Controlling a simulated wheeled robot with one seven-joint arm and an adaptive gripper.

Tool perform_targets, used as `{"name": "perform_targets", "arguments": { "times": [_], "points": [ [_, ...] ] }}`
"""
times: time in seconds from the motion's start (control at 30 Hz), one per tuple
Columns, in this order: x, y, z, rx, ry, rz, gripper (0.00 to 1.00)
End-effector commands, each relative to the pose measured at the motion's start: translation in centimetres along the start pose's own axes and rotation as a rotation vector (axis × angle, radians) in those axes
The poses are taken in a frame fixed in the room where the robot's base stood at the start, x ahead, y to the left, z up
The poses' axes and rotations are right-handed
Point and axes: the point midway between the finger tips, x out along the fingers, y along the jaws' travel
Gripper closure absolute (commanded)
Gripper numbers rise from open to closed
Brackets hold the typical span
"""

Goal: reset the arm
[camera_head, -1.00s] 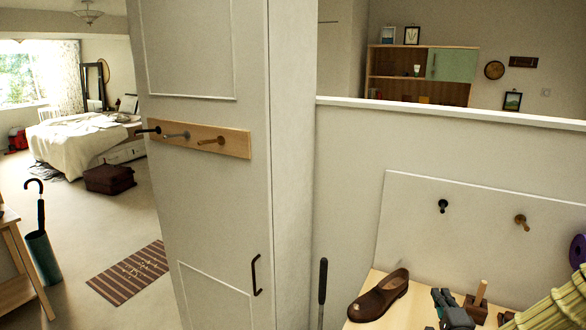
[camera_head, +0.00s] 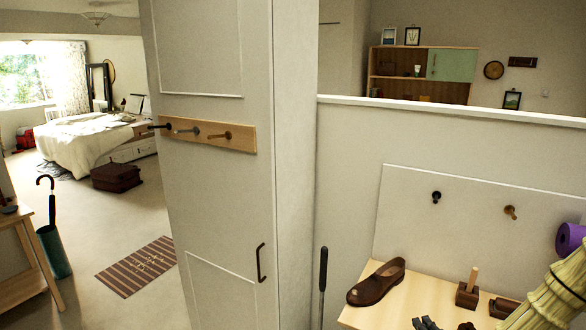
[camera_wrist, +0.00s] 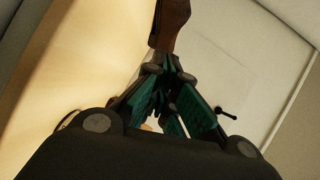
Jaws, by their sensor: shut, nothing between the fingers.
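My gripper (camera_head: 427,324) shows only in part at the bottom edge of the head view, low by the front of the light wooden bench top (camera_head: 400,293). In the wrist view my gripper (camera_wrist: 165,95) has its green-padded fingers drawn together with nothing between them. A brown leather shoe (camera_head: 376,283) stands on the bench, behind and left of the gripper. A brown shape, seemingly this shoe, shows past the fingertips at the top of the wrist view. A dark red-brown suitcase (camera_head: 117,178) lies on the floor by the bed.
A wooden block with a peg (camera_head: 467,292) and a yellow-green ribbed object (camera_head: 555,300) are on the right. A white panel with hooks (camera_head: 470,215) stands behind the bench. A tall cabinet (camera_head: 215,170) fills the middle. Open floor with a striped mat (camera_head: 137,265) lies left.

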Motion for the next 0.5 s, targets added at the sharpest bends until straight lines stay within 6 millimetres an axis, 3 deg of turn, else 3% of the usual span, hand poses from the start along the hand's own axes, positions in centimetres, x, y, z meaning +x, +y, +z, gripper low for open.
{"name": "perform_targets", "arguments": {
  "times": [0.17, 0.27, 0.5],
  "points": [
    [-2.3, 4.1, 5.3, -0.145, -0.105, 0.143, 1.00],
    [-4.7, 7.2, 8.7, -0.257, -0.188, 0.246, 1.00],
    [-12.2, 14.2, 15.2, -0.530, -0.412, 0.472, 1.00]
  ]
}}
